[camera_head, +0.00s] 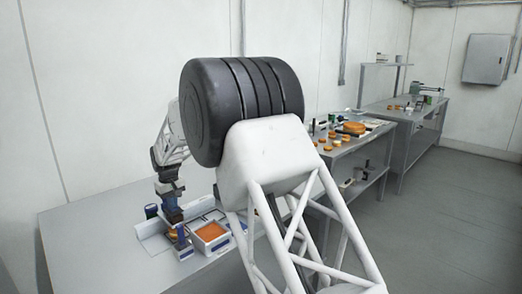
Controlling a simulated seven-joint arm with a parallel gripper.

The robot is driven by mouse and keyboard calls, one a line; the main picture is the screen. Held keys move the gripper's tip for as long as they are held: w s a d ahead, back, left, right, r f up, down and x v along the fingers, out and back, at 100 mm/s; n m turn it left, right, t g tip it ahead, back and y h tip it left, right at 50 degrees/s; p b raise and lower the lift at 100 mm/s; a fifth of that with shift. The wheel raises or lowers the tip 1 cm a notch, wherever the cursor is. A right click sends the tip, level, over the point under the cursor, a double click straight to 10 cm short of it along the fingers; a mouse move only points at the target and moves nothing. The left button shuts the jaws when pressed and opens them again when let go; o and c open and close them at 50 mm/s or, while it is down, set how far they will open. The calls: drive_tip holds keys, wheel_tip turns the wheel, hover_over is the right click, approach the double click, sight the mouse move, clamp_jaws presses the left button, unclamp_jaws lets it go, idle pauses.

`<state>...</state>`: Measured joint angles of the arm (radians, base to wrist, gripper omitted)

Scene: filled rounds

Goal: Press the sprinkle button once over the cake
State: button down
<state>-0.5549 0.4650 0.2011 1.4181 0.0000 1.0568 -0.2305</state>
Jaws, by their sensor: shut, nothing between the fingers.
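My gripper (174,217) is at the far end of my arm, pointing down over the station on the near grey table. It is shut, with nothing seen between its fingers. A small round orange-brown cake (174,233) shows just under the fingertips, partly hidden by them; I cannot tell whether they touch anything. Blue and white station parts stand close around the gripper. I cannot make out which of them is the sprinkle button at this size.
A white tray with orange filling (210,233) stands right of the gripper. My arm hides the table's right part. A second table (345,150) with several orange rounds stands behind, and a further bench (405,110) beyond. The table's left front is clear.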

drive_tip(key=shift+r, duration=1.6)
drive_tip(key=shift+r, duration=0.1)
drive_tip(key=shift+r, duration=2.95)
drive_tip(key=shift+d, duration=0.1)
